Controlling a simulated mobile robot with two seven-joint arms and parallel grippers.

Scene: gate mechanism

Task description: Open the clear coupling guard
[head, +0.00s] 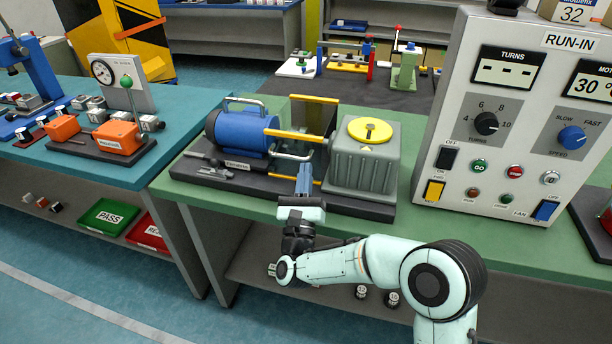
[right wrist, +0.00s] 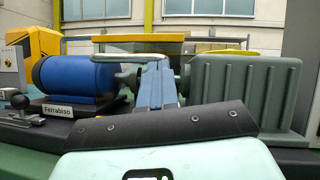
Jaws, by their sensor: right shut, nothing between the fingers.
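The clear coupling guard (head: 306,117) sits between a blue motor (head: 240,130) and a grey-green gearbox (head: 366,158) with a yellow round cap. It has yellow edge bars and a metal handle (head: 292,157) at its front; the handle also shows in the right wrist view (right wrist: 205,60). The clear panel is hard to make out, so I cannot tell its exact angle. My right gripper (head: 304,172) is shut and empty, its fingers pointing toward the coupling, close to the handle. Contact cannot be told. In the right wrist view its fingers (right wrist: 157,84) stand between motor and gearbox.
The unit stands on a dark base (head: 240,183) on a green-topped bench (head: 165,187). A run-in control panel (head: 525,120) stands close on the right. A teal bench (head: 165,103) with orange parts is at left. Open space lies above the unit.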

